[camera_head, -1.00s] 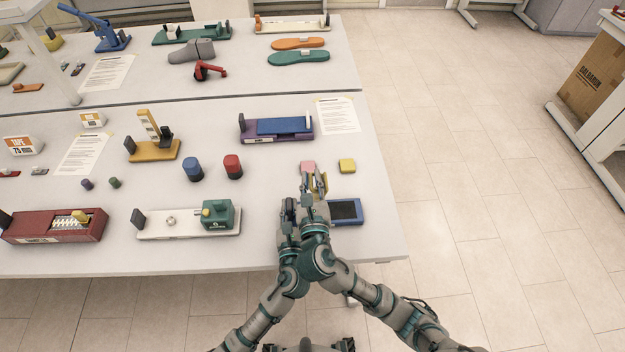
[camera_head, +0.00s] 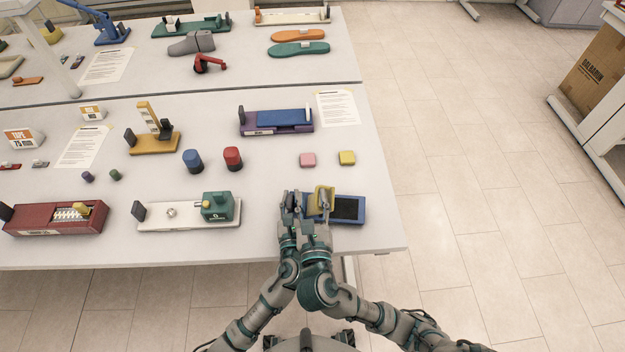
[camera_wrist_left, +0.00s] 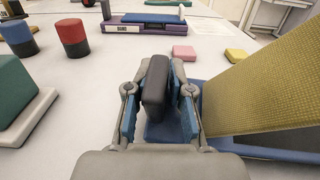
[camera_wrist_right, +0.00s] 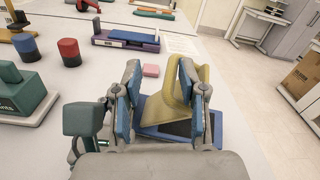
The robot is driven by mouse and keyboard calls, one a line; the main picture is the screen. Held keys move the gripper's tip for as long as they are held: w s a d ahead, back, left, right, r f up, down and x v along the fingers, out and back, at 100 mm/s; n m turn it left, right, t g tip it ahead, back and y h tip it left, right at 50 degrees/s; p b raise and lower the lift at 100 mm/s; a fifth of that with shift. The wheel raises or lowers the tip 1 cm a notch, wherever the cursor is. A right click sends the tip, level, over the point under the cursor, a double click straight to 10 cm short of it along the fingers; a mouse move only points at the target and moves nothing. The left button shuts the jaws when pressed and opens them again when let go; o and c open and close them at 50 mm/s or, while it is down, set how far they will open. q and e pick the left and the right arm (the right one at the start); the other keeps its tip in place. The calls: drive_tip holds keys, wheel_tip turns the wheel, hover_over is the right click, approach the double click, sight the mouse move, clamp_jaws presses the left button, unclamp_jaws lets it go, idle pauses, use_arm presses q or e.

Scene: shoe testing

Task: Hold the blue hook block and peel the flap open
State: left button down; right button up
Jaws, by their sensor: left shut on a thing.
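The blue hook block (camera_head: 362,209) lies near the table's front right edge, its dark pad (camera_head: 345,208) bare on the right side. My left gripper (camera_head: 291,200) is shut on the block's dark grey upright grip (camera_wrist_left: 157,85), seen between its fingers in the left wrist view. The yellow flap (camera_head: 325,193) stands raised and bent over the block; it fills the right of the left wrist view (camera_wrist_left: 270,85). My right gripper (camera_wrist_right: 160,75) has its fingers apart beside the flap. In the right wrist view the flap (camera_wrist_right: 183,85) shows partly behind the right finger.
A pink block (camera_head: 307,160) and a yellow block (camera_head: 347,158) lie behind the hook block. A white fixture with a green block (camera_head: 217,207) stands to the left. A purple fixture (camera_head: 277,130) is farther back. The table's right edge is close.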

use_arm(q)
drive_tip(key=shift+w+a+f, duration=0.15)
drive_tip(key=shift+a+f, duration=0.05)
drive_tip(key=shift+f, duration=0.45)
use_arm(e)
drive_tip(key=s, duration=0.4)
drive_tip(key=shift+s+a, duration=0.1)
drive_tip(key=shift+a, duration=0.05)
use_arm(q)
drive_tip(key=c, duration=1.1)
unclamp_jaws()
drive_tip(key=shift+r, duration=0.1)
drive_tip(key=shift+o, duration=0.2)
use_arm(e)
drive_tip(key=shift+r, duration=0.1)
use_arm(q)
drive_tip(key=shift+r, duration=0.1)
